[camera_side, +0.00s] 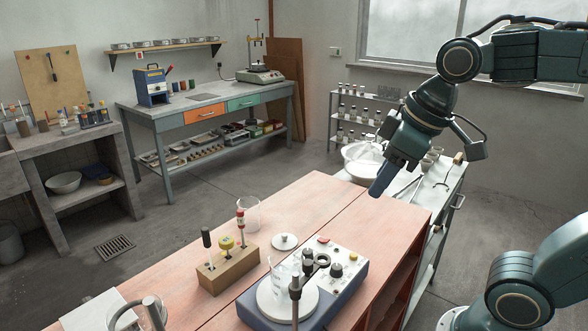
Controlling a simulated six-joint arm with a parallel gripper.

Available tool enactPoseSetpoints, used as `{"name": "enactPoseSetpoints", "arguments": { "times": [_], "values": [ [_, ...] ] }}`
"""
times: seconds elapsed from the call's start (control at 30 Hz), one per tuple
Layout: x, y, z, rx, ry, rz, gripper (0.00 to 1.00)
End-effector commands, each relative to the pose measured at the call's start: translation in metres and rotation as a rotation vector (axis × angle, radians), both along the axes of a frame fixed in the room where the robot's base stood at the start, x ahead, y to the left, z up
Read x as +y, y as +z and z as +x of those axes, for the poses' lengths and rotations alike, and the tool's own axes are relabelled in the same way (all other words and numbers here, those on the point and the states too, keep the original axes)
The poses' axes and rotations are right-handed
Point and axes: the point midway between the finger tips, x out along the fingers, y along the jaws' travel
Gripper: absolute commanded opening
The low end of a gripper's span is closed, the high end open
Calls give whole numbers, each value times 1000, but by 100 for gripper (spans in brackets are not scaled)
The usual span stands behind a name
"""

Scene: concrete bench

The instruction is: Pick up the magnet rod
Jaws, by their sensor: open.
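A wooden block (228,271) on the reddish bench top holds upright tools. One has a black knob (206,237), one a yellow knob (226,243), and one a red-topped handle (240,216). Which of these is the magnet rod I cannot tell. My gripper (382,180) is open and hangs in the air above the bench's far right part, well to the right of the block and higher than it. It touches nothing that I can see. The gap between its fingers is hard to make out from this side.
A stirrer with a white plate (288,303) and knobs (336,271) stands right of the block, with a beaker and a stand rod at it. An empty glass beaker (249,214) and a white lid (284,241) are behind.

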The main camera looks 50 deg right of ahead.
Motion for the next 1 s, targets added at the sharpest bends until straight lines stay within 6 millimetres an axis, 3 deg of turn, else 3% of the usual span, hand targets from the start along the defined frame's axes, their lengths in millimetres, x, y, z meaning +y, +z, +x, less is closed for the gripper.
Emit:
{"name": "enactPoseSetpoints", "arguments": {
  "times": [0.47, 0.77, 1.0],
  "values": [
    [21, 20, 102, 136, 357, -114, 40],
    [39, 10, 165, 215, 586, -166, 40],
    [56, -10, 213, 276, 773, -198, 40]
  ]
}}
